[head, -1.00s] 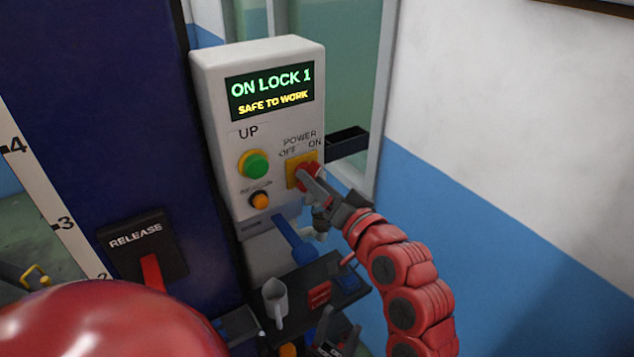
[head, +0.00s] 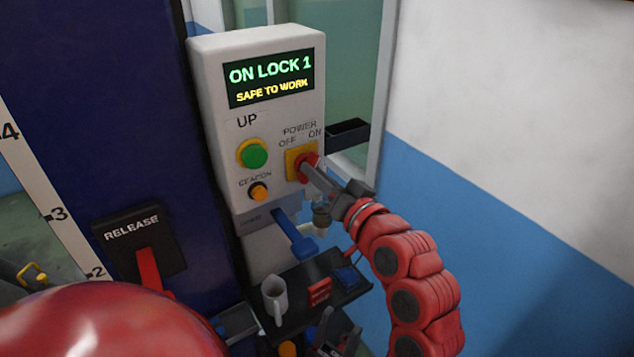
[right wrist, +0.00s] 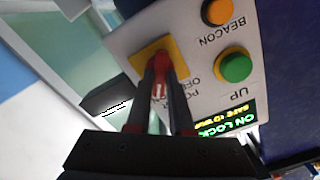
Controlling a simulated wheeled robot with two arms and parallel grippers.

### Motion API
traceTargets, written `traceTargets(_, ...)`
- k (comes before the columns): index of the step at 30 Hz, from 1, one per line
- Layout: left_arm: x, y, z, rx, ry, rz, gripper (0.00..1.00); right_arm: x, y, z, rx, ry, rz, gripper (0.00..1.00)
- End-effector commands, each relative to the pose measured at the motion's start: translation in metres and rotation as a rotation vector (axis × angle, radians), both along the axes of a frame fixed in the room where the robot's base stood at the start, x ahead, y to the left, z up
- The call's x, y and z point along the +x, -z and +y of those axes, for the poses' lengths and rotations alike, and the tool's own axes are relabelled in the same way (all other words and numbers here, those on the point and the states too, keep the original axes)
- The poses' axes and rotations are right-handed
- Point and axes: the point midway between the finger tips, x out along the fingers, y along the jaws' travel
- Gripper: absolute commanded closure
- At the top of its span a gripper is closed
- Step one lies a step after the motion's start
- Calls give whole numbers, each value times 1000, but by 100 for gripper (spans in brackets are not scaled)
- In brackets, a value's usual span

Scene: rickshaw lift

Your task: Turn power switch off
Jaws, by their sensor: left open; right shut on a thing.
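The power switch is a red knob (head: 306,161) on a yellow plate (head: 291,167), under the words POWER, OFF and ON on a pale grey control box (head: 213,75). My right gripper (head: 311,170) is shut on the knob from the lower right. In the right wrist view its fingers (right wrist: 161,75) grip the two sides of the red knob (right wrist: 157,60). The fingers hide part of the knob, so I cannot tell its exact setting. The display (head: 269,78) reads ON LOCK 1, SAFE TO WORK. My left gripper (head: 328,335) is open at the bottom edge, partly cut off, below the box.
A green UP button (head: 255,156) and an orange BEACON button (head: 259,192) sit left of the switch. A blue lever (head: 296,238) sticks out below the box. A RELEASE lever (head: 149,270) is on the dark blue column.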

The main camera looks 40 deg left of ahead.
Motion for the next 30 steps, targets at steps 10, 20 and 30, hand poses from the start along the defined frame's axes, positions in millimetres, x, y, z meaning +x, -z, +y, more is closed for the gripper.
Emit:
traceTargets(10,0,88,0,0,0,0,50,-1,10,-1,-102,1,-269,100)
traceTargets(20,0,159,0,0,0,0,50,0,10,-1,-226,3,-557,100)
traceTargets(30,0,219,0,0,0,0,50,-1,8,-1,-350,0,-851,100)
